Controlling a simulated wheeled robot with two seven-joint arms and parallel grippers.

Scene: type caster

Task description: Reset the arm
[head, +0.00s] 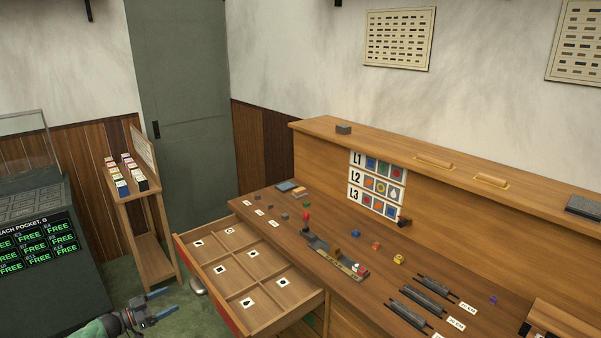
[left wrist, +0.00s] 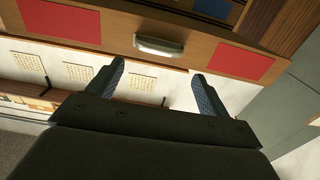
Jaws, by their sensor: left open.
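My left gripper (head: 159,302) is at the lower left in the head view, in front of the open drawer (head: 243,306). Its two fingers are spread with nothing between them. In the left wrist view the open fingers of my left gripper (left wrist: 159,85) point toward the drawer's front, which has a metal handle (left wrist: 159,45) and red panels. The handle (head: 197,287) also shows in the head view, a little right of the fingertips and apart from them. My right gripper is not in view.
The desk (head: 370,255) holds small coloured pieces, a grey fixture (head: 330,252) and several dark rails (head: 434,289). The drawer juts out, divided into compartments with marked cards. A wooden stand (head: 150,225) and a display cabinet (head: 45,250) are at left. Green floor shows between them.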

